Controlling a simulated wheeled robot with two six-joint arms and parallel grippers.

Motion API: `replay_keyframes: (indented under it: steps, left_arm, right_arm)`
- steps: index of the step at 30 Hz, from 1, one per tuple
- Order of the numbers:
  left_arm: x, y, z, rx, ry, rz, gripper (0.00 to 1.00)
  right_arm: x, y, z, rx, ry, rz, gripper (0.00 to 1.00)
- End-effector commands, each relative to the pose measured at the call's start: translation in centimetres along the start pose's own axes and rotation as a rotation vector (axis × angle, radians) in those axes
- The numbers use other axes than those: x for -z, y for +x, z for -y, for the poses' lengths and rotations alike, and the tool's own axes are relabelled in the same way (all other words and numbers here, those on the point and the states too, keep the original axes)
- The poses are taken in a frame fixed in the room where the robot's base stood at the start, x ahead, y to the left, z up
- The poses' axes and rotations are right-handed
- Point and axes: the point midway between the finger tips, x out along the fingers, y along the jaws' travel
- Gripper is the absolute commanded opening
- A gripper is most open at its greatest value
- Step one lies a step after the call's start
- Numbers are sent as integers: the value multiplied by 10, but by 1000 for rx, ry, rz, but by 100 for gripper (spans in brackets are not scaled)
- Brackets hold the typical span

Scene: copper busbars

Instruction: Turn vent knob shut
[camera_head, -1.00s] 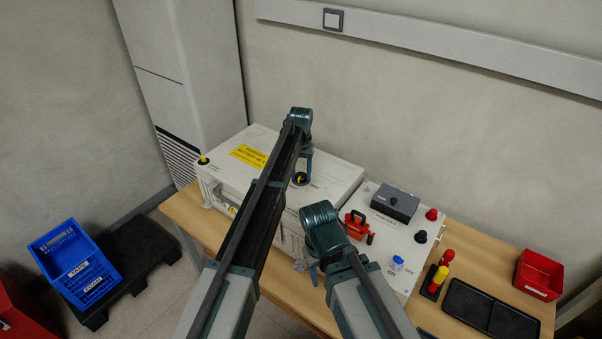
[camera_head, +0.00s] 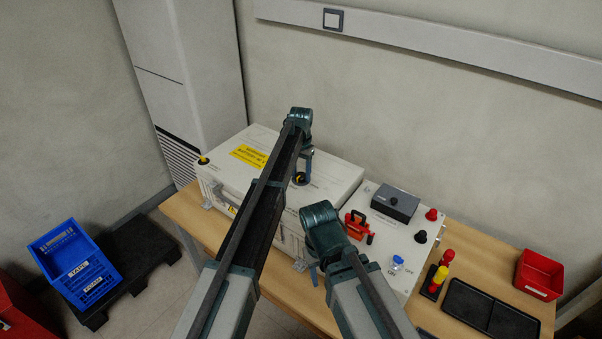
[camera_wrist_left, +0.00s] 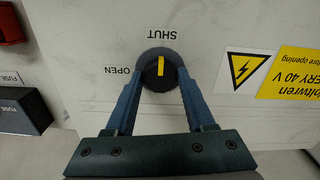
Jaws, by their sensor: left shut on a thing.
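The vent knob (camera_wrist_left: 158,74) is round and black with a yellow pointer bar, on the pale lid of a large battery box (camera_head: 335,180). In the left wrist view the bar points up toward the upside-down SHUT label (camera_wrist_left: 162,33). The OPEN label (camera_wrist_left: 118,70) is to the left. My left gripper (camera_wrist_left: 160,84) has its two blue fingers on either side of the knob, closed on it. In the head view the knob (camera_head: 300,180) shows small below my left gripper (camera_head: 304,168). My right gripper (camera_head: 315,274) is low and mostly hidden by its arm.
Right of the box, a white panel (camera_head: 400,275) carries a red clamp-like tool (camera_head: 358,227), a grey fuse box (camera_head: 395,205) and knobs. A black tray (camera_head: 490,312) and red bin (camera_head: 539,275) are at the right.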

Motion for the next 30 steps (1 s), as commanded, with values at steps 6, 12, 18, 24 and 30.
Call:
replay_keyframes:
  steps: [6,12,18,24,30]
  left_arm:
    - [0,0,0,0,1,1,81]
    - [0,0,0,0,0,0,84]
    - [0,-2,0,0,0,0,84]
    - [0,-15,0,0,0,0,84]
    - [0,-40,0,0,0,0,84]
  right_arm:
    - [0,0,0,0,0,0,50]
    - [0,0,0,0,0,0,50]
    - [0,-2,0,0,0,0,50]
    - [-1,-15,-1,0,0,0,50]
    - [-2,-40,-4,0,0,0,50]
